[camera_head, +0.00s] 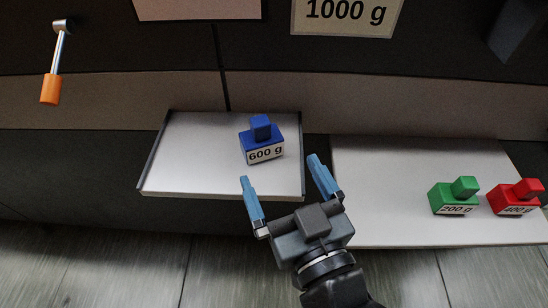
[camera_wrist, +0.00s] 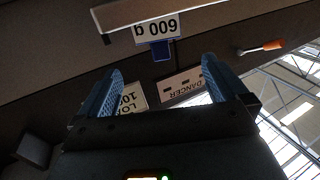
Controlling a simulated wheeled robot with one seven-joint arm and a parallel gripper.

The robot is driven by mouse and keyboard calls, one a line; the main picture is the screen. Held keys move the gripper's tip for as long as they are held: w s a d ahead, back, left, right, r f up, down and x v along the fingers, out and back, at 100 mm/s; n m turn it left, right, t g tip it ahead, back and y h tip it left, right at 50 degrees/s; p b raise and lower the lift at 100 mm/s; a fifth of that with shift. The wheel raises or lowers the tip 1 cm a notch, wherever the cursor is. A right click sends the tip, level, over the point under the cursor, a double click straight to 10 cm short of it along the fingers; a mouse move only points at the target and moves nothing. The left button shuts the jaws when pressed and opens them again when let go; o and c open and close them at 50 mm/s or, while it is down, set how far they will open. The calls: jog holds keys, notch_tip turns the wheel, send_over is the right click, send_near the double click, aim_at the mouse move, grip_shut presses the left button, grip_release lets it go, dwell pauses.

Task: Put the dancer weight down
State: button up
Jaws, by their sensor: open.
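The dancer weight is a blue block (camera_head: 262,142) with a knob on top and a label reading 600 g. It stands upright on the left white tray (camera_head: 190,170), right of the tray's middle. In the wrist view the blue weight (camera_wrist: 160,50) shows beyond the fingers, its label upside down. My gripper (camera_head: 284,176) has blue fingers spread wide, empty, in front of the tray's right front edge and apart from the weight. In the wrist view a plate reading DANCER (camera_wrist: 184,86) shows, partly covered by a finger.
A green 200 g weight (camera_head: 453,196) and a red 400 g weight (camera_head: 516,197) stand on the right white shelf (camera_head: 385,190). An orange-handled lever (camera_head: 52,85) is at upper left. A 1000 g sign (camera_head: 346,14) is on the panel above. The left tray's left half is clear.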

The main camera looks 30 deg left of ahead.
jog(key=shift+s+d, duration=0.35)
jog(key=shift+d, duration=0.15)
jog(key=s+d+f+m+t+h, duration=0.2)
jog(key=d+f+m+h, duration=0.15)
jog(key=d, duration=0.65)
jog(key=s+d+f+m+t+h, duration=0.2)
jog(key=s+d+f+h, duration=0.15)
jog(key=d, duration=0.75)
jog(key=s+d+r+m+h, duration=0.2)
jog(key=s+d+h, duration=0.1)
jog(key=s+d, duration=0.3)
jog(key=s+d+r+m+h, duration=0.1)
jog(key=s+d+m+h, duration=0.2)
jog(key=s+d, duration=0.3)
jog(key=s+h, duration=0.1)
jog(key=s, duration=0.3)
jog(key=shift+s+d+r+h, duration=0.15)
jog(key=shift+d+r+h, duration=0.05)
jog(key=shift+r+h, duration=0.15)
